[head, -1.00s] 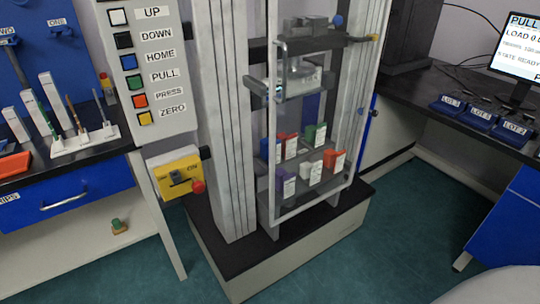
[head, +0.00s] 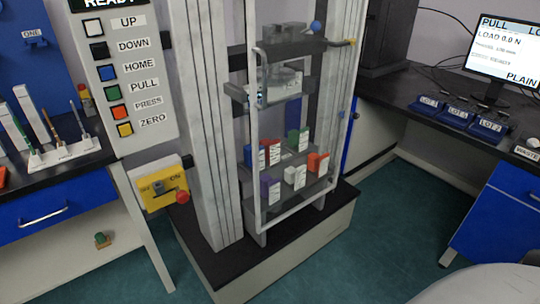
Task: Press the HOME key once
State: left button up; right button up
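The HOME key (head: 107,73) is a blue square button on the pale key panel (head: 156,112) at the upper left of the head view. Its label reads HOME. It sits below the black DOWN key (head: 99,49) and the white UP key (head: 93,27). The green PULL key (head: 113,93), the orange-red PRESS key (head: 119,112) and the yellow ZERO key (head: 124,129) are below it. Nothing covers the HOME key. Neither of my grippers is in view.
A yellow switch box (head: 154,184) with a red knob hangs below the panel. The test frame (head: 212,130) stands right of it, with a clear guard (head: 256,190) and several coloured boxes inside. A monitor (head: 512,50) shows LOAD 0.0 N. A blue drawer bench (head: 60,204) is at left.

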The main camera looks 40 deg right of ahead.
aim_at(107, 73)
jog(key=u, duration=2.25)
jog(key=k, duration=1.25)
jog(key=z, duration=1.75)
jog(key=i, duration=0.5)
